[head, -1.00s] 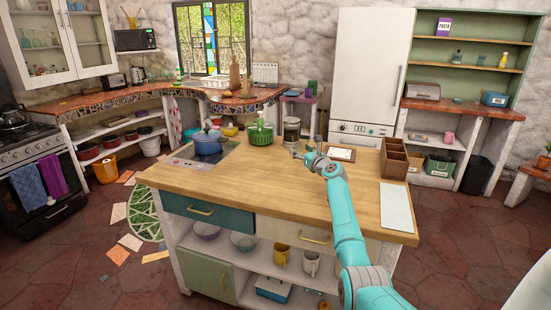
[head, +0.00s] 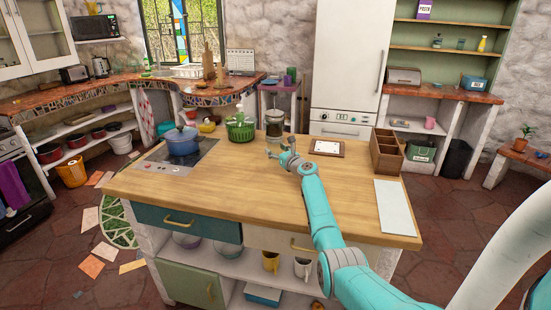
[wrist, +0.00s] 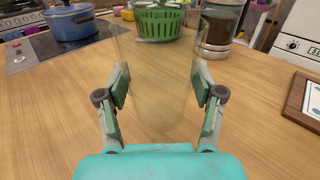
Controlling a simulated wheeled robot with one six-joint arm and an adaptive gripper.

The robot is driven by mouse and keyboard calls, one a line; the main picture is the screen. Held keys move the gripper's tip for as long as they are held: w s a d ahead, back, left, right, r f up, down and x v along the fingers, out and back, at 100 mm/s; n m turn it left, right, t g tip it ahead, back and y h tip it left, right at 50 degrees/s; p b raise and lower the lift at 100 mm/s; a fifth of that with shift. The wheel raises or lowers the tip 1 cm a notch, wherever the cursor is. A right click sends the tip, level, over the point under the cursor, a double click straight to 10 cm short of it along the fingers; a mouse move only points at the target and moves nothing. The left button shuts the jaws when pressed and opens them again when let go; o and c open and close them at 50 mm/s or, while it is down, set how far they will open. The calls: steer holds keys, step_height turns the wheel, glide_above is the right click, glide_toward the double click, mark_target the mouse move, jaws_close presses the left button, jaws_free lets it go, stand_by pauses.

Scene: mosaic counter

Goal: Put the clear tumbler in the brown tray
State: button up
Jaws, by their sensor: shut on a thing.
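The clear tumbler (wrist: 155,100) stands between my gripper's two fingers in the wrist view, with its faint see-through wall in front of the counter. My gripper (wrist: 163,88) is shut on it, with a pad at each side. In the head view my gripper (head: 279,152) is over the far middle of the wooden island; the tumbler is too faint to make out there. A brown wooden tray (head: 375,160) with several compartments stands upright-sided on the island, to the right of my gripper and apart from it.
A pale board (head: 396,207) lies at right. The island's front middle is clear.

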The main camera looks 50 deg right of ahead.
steer(key=shift+f, duration=1.7)
steer(key=shift+f, duration=0.1)
steer(key=o, duration=1.7)
steer(key=shift+c, duration=0.2)
steer(key=shift+a, duration=0.1)
